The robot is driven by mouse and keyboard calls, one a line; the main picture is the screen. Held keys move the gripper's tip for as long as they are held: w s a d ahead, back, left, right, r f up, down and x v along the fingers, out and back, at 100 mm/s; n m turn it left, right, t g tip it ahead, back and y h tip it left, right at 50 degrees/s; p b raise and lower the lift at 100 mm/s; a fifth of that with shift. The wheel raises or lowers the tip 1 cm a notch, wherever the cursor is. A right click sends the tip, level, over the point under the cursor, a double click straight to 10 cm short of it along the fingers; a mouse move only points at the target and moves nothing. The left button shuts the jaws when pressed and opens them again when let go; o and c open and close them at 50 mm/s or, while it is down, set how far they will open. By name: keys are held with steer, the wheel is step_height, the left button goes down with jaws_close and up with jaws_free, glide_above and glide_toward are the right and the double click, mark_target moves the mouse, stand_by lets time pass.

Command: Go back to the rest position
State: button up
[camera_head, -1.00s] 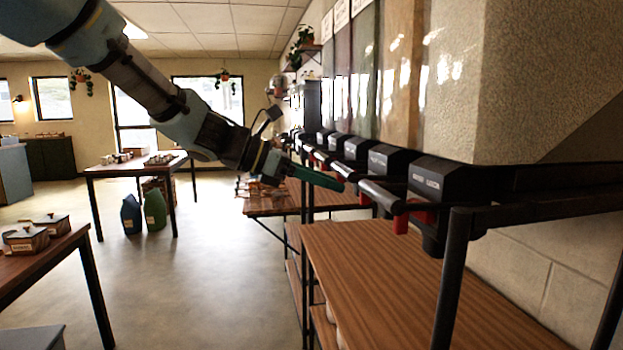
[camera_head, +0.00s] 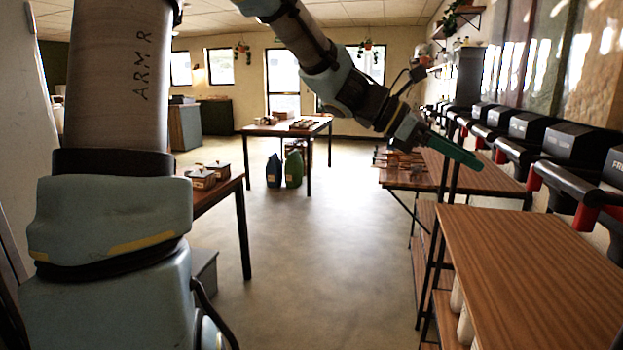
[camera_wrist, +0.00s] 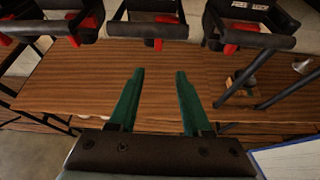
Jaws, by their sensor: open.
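My gripper (camera_head: 440,142) reaches out at the upper right of the head view, its green fingers pointing toward the row of dispensers. In the wrist view my gripper (camera_wrist: 157,88) shows both green fingers spread apart, with nothing between them. It is over a wooden shelf top (camera_wrist: 75,85), below black dispensers with red parts (camera_wrist: 155,22). My arm crosses the upper part of the head view, and another part of it fills the left side.
Black dispensers (camera_head: 575,145) line the right wall above wooden shelves (camera_head: 520,265). A table (camera_head: 290,130) with small items stands further back, with a blue container (camera_head: 274,171) and a green one (camera_head: 293,169) beneath. The middle floor (camera_head: 320,260) is clear.

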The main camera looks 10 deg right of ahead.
steer(key=w+a+f+m+t+y, duration=0.2)
steer(key=a+f+m+y, duration=0.15)
steer(key=a+f, duration=0.6)
steer(key=a+f+m+t+y, duration=0.1)
steer(key=a+f+m+y, duration=0.1)
steer(key=a, duration=0.7)
steer(key=a+f+m+t+y, duration=0.1)
steer(key=a+f+m+y, duration=0.2)
steer(key=a, duration=0.7)
steer(key=a+f+m+t+y, duration=0.2)
steer(key=a+f+m, duration=0.4)
steer(key=a, duration=0.3)
steer(key=shift+w+a+f+y, duration=0.25)
steer(key=shift+a+f+y, duration=0.1)
steer(key=shift+y, duration=0.4)
